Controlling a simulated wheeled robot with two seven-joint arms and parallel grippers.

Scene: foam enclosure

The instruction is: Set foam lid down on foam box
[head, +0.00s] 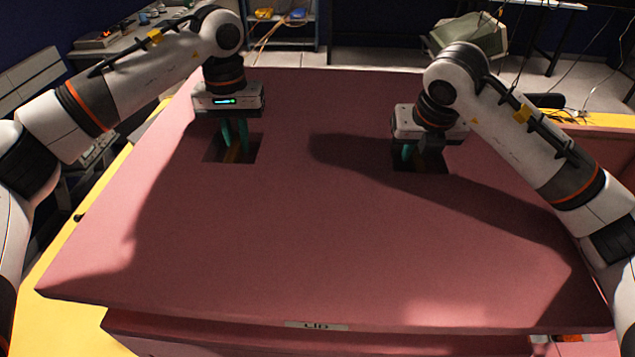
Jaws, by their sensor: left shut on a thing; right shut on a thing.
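The foam lid (300,235) is a large flat pink slab with a small "LID" label on its front edge. It has two rectangular cutouts. My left gripper (236,146) reaches down into the left cutout and is shut on the lid there. My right gripper (418,160) reaches into the right cutout and is shut on the lid there. The foam box (300,337) is pink and shows below the lid's front edge, mostly hidden. The lid's left front corner juts past the box. I cannot tell whether lid and box touch.
A yellow surface (45,290) shows left of and under the box. A bench with objects (110,40) stands at the back left. Another pink foam wall (605,150) shows at the right.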

